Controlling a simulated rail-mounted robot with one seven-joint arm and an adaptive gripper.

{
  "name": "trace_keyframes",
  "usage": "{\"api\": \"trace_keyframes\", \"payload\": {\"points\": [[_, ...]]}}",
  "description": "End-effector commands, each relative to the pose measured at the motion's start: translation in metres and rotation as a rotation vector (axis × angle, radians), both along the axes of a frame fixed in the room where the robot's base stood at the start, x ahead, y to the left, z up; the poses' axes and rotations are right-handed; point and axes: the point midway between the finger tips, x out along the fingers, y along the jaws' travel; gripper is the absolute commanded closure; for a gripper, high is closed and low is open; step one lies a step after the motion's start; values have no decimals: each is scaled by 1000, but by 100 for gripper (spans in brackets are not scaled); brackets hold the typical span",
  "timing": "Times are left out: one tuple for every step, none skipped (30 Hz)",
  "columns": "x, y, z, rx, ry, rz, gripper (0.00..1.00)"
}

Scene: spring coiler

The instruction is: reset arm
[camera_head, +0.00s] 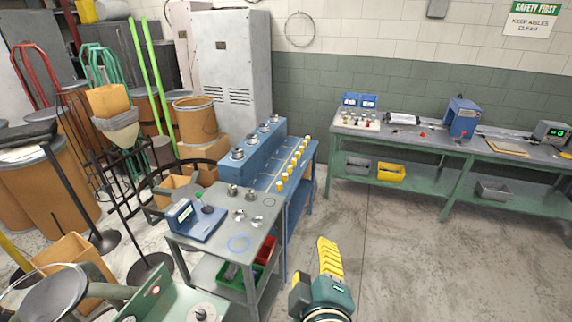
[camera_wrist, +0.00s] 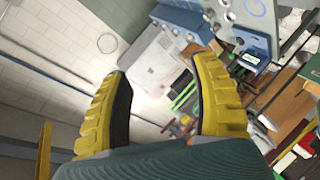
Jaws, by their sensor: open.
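My gripper (camera_head: 330,258) shows at the bottom middle of the head view, with yellow ribbed fingers on a dark green body. It is in the open air over the floor, right of the grey-topped work table (camera_head: 262,224). In the wrist view my gripper (camera_wrist: 160,85) has its two yellow fingers spread wide apart with nothing between them. Past the fingers the wrist view shows the wall and the grey cabinet (camera_wrist: 158,62), tilted.
A blue machine (camera_head: 258,155) with several metal parts and a row of yellow-capped pieces stands behind the work table. A green bench (camera_head: 450,150) with devices and bins runs along the back wall. Bins and stands crowd the left. The floor (camera_head: 420,270) at right is clear.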

Motion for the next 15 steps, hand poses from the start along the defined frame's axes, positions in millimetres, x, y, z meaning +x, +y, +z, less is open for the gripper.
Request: {"api": "trace_keyframes", "payload": {"points": [[-15,-16,34,106,-116,-59,37],[-25,-21,53,176,-183,-83,37],[-38,-26,77,270,-269,-104,37],[-48,-27,95,343,-331,-111,37],[-59,-26,112,418,-390,-110,37],[-74,-26,134,520,-465,-102,37],[-85,-26,149,602,-519,-93,37],[-96,-26,164,683,-568,-79,37],[-107,-25,180,791,-619,-59,37],[-111,-25,186,871,-640,-47,37],[-110,-25,189,950,-646,-39,37],[-111,-25,193,1056,-648,-29,37],[-111,-25,214,1078,-645,-28,37],[-111,-25,232,1073,-645,-29,37],[-111,-25,247,1071,-643,-30,37]]}}
